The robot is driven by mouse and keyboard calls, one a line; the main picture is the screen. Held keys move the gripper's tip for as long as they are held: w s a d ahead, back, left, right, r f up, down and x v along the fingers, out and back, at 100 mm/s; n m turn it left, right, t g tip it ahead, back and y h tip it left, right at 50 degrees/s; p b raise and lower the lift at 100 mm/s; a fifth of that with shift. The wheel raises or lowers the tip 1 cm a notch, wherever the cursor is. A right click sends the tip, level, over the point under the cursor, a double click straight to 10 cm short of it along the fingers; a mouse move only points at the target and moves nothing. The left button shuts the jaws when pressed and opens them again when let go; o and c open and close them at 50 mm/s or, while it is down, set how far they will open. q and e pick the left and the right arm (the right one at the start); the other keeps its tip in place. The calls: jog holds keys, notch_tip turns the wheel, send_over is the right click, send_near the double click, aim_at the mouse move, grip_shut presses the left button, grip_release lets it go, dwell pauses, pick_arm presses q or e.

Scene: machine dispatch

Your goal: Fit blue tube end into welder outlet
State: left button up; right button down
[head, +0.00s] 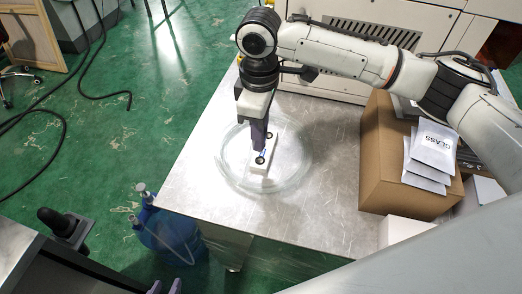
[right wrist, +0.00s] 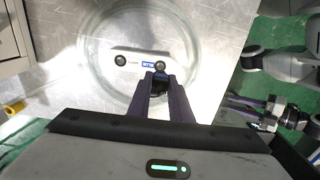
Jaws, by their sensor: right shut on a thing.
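A white block (right wrist: 138,60) lies on the metal table, with a round black port near each end and a blue label between them. It also shows in the head view (head: 265,170). A coil of clear tubing (right wrist: 84,62) rings the block; it also shows in the head view (head: 222,165). My right gripper (right wrist: 160,82) points down at the block's right port in the wrist view. It is shut on a small dark piece at that port; whether this is the tube end is unclear. My left gripper (head: 165,287) is at the bottom edge, fingers apart and empty.
A cardboard box (head: 395,165) with silver packets (head: 432,150) on top stands at the table's right. A white box (head: 403,229) is at the front right. The table's left part is clear.

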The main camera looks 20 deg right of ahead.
jog(key=shift+r, duration=0.2)
jog(key=shift+r+p, duration=0.65)
jog(key=shift+r, duration=0.65)
